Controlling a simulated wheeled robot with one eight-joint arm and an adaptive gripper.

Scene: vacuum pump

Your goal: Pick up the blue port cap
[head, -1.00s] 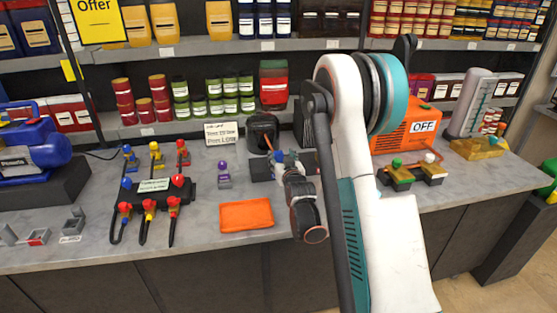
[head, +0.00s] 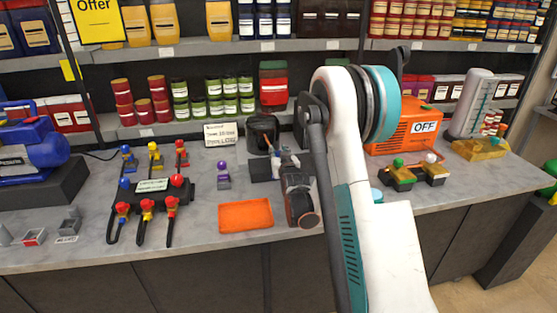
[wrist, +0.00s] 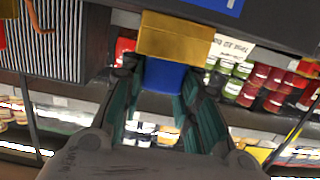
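The blue port cap (wrist: 166,75) sits between the fingertips of my gripper (wrist: 160,84) in the wrist view, against a brass-coloured block (wrist: 176,36). The two fingertips flank the cap very closely. I cannot tell whether both press on it or a thin gap is left. In the head view my gripper (head: 288,160) is over the counter, beside a dark block (head: 264,168), and it hides the cap there.
A purple-topped part (head: 223,175) stands to the left. A black manifold with coloured knobs (head: 150,195) is further left. An orange box marked OFF (head: 400,128) stands to the right.

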